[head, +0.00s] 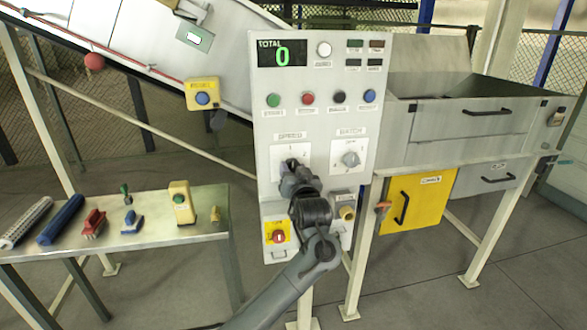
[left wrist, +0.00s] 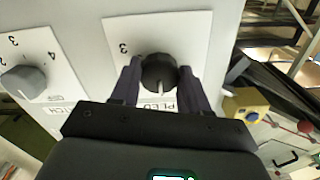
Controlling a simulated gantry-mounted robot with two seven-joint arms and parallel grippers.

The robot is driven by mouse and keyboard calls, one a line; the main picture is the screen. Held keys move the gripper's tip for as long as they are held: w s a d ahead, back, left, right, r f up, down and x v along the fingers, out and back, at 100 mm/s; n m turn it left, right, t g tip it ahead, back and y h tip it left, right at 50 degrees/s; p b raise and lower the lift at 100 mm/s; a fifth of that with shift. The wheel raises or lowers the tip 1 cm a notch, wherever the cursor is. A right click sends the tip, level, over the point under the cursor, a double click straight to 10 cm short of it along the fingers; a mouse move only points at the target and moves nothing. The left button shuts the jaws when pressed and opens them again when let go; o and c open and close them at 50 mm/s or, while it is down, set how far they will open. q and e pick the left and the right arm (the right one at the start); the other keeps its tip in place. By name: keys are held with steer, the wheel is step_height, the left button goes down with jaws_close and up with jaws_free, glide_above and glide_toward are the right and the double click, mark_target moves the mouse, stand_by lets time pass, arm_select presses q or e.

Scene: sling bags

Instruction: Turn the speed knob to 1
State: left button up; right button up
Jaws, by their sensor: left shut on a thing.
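The control panel (head: 314,107) stands in the middle of the head view, with a white SPEED dial plate (head: 277,157) left of centre. My left gripper (head: 291,172) is at this plate and hides most of it. In the left wrist view my left gripper (left wrist: 160,85) has one finger on each side of the dark round speed knob (left wrist: 157,70) and is shut on it. The knob's pale pointer line points toward the bottom of that view. A 3 shows on the plate left of the knob; other marks are hidden. My right gripper is out of view.
The BATCH knob (head: 351,159) is close right of the speed dial. Above are several coloured buttons and a TOTAL display (head: 282,53) reading 0. A red switch (head: 278,236) sits below. A side table (head: 150,238) with several tools stands at left.

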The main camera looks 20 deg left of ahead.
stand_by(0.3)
arm_select(q)
steer(key=o, duration=1.1)
steer(key=shift+c, duration=0.2)
steer(key=shift+s, duration=0.1)
steer(key=p+v, duration=0.2)
steer(key=v, duration=0.8)
steer(key=shift+s+d+p, duration=0.2)
steer(key=shift+s+p, duration=0.1)
steer(key=shift+p, duration=0.05)
